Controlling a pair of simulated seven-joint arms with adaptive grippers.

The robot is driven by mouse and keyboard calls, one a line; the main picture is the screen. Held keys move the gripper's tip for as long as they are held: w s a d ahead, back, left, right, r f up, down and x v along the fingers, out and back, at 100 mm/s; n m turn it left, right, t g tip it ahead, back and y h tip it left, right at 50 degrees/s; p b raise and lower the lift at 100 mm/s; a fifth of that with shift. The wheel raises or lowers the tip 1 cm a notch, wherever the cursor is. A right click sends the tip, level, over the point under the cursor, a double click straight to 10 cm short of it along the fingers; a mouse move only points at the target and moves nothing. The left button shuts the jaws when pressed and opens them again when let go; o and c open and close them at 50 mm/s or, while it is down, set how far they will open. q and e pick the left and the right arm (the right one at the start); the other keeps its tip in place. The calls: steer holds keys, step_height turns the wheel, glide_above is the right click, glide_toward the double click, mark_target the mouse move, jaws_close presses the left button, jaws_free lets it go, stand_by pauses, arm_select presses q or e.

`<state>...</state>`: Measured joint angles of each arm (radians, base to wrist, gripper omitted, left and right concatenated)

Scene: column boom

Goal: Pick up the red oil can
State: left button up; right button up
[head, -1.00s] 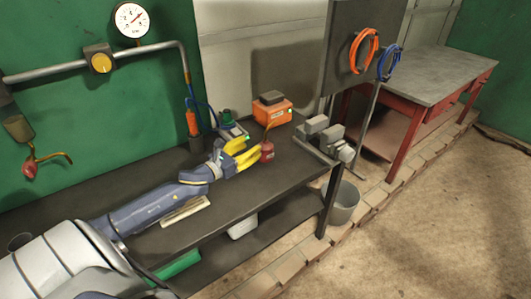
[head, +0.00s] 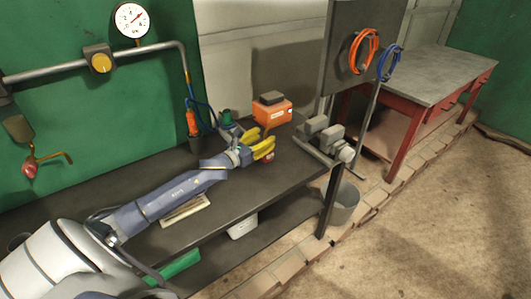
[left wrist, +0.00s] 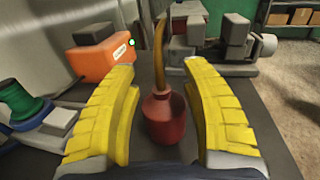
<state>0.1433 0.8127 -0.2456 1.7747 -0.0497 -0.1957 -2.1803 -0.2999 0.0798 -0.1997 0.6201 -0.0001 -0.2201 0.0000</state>
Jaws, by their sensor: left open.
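The red oil can (left wrist: 164,118) stands upright on the dark bench, with a thin brass-coloured spout rising from its top. In the left wrist view it sits between the two yellow fingers of my left gripper (left wrist: 162,110), with a gap on each side. In the head view the left gripper (head: 263,147) is open at the can, and its yellow fingers hide most of it; a small red part of the can (head: 268,158) shows below them. My right gripper is not in view.
An orange box (head: 272,110) stands behind the can. A green-topped device (head: 229,122) is left of the gripper. A grey metal vise-like machine (head: 325,138) is to the right. A pale flat object (head: 185,211) lies near the front edge. The bench (head: 290,175) right of the can is clear.

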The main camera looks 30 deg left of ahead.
arm_select(q)
steer(key=shift+w+d, duration=0.1)
steer(key=shift+w, duration=0.6)
steer(key=c, duration=1)
jaws_close()
